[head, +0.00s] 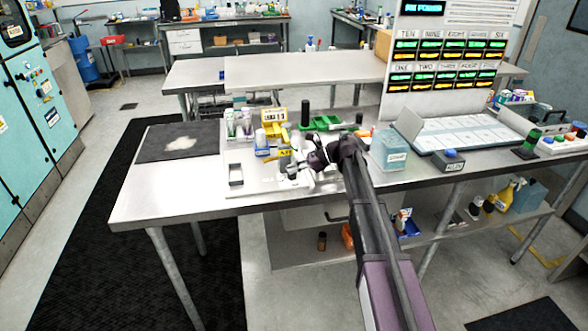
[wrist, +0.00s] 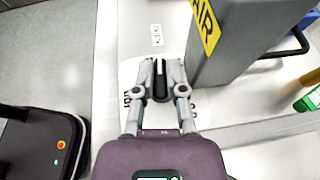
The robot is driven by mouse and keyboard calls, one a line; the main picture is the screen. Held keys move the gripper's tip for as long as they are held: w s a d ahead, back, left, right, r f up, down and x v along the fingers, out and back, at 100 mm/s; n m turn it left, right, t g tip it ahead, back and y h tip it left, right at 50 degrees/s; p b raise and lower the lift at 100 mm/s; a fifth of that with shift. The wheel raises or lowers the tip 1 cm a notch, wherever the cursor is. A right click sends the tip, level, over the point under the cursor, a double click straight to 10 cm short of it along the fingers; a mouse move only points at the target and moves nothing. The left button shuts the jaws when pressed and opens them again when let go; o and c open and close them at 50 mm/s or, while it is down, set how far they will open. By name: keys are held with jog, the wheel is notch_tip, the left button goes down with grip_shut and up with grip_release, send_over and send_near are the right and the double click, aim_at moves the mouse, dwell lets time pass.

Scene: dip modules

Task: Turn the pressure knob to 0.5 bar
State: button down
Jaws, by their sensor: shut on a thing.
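In the wrist view, my gripper (wrist: 159,66) has its two grey fingers closed on either side of a dark knob (wrist: 160,82) with a pale line along its top. A white dial plate (wrist: 203,103) with black figures lies under the knob. The fingers and my gripper's body hide much of the dial, and I cannot read the pressure setting. In the head view, my gripper (head: 297,168) is low over the bench beside a yellow AIR label (head: 285,152). The knob cannot be made out there.
A grey block with a yellow AIR label (wrist: 206,27) stands close to my gripper's right in the wrist view. The bench's front left is clear.

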dwell(0.4)
jog(key=c, duration=0.7)
grip_release()
jog(key=shift+f, duration=0.1)
jog(key=shift+s+m+t, duration=0.15)
jog(key=shift+m+t, duration=0.25)
jog(key=shift+t, duration=0.1)
